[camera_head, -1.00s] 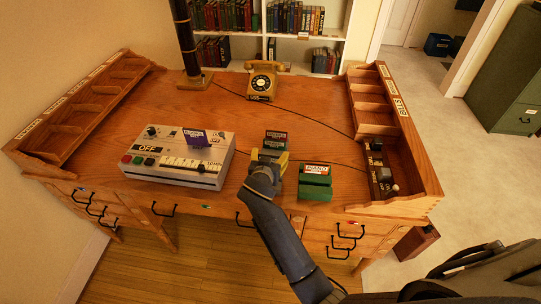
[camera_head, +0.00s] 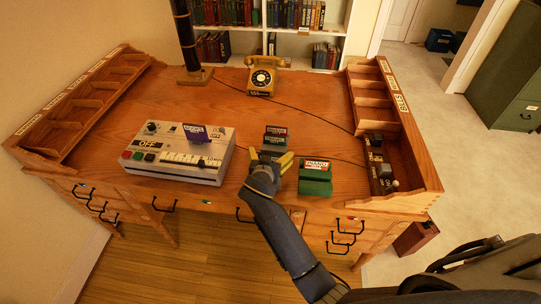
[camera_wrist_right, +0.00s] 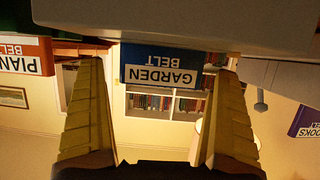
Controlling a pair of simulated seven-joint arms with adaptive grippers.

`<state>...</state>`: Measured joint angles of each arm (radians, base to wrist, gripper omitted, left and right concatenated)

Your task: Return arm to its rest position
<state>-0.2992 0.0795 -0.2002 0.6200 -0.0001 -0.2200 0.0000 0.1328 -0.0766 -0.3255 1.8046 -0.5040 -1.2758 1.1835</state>
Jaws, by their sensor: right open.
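My right gripper (camera_head: 270,160) is open over the front middle of the desk, its yellow fingers spread apart. Its two fingers also show in the right wrist view (camera_wrist_right: 160,68), with nothing held between them. A dark block labelled GARDEN BELT (camera_wrist_right: 160,70) is seen beyond the gap in that upside-down view. In the head view two small dark-labelled blocks, a rear one (camera_head: 276,130) and a front one (camera_head: 273,140), stand just behind the gripper. My left gripper is not in view.
A grey console (camera_head: 180,155) carrying a purple block (camera_head: 195,132) is at left. A yellow telephone (camera_head: 263,76) stands at the back. Divided racks line both desk sides. The desk behind the blocks is mostly clear.

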